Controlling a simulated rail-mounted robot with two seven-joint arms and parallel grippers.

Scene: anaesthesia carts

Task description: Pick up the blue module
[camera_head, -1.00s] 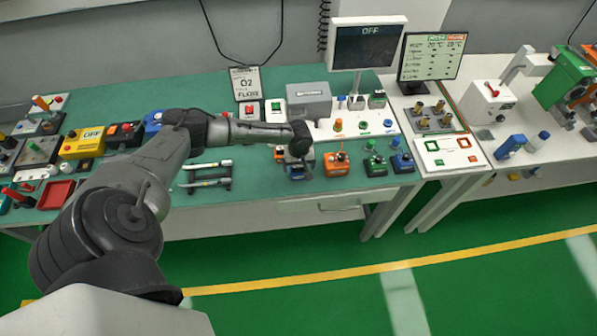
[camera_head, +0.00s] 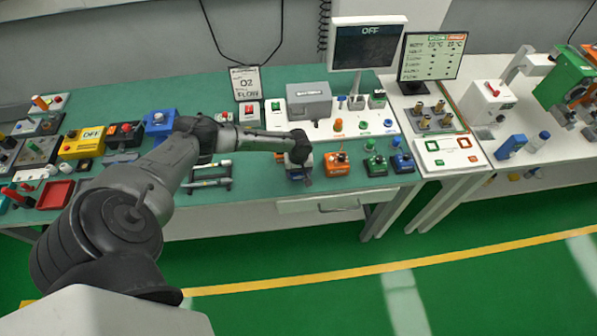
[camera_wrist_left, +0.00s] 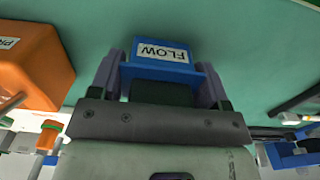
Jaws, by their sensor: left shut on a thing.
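The blue module with a white FLOW label shows in the left wrist view (camera_wrist_left: 158,55), between the two fingers of my left gripper (camera_wrist_left: 160,82). The fingers press on its two sides, and the label reads upside down there. In the head view my left gripper (camera_head: 298,162) points down over the bench, just left of an orange module, with the blue module (camera_head: 295,174) mostly hidden under it. Whether the module is clear of the bench top I cannot tell. My right gripper is not in view.
The orange module (camera_head: 337,166) stands close on the right, with a green module (camera_head: 375,164) and another blue module (camera_head: 402,162) beyond it. A dark rack with pens (camera_head: 208,180) lies to the left. Another blue box (camera_head: 159,122) stands further left on the green bench top.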

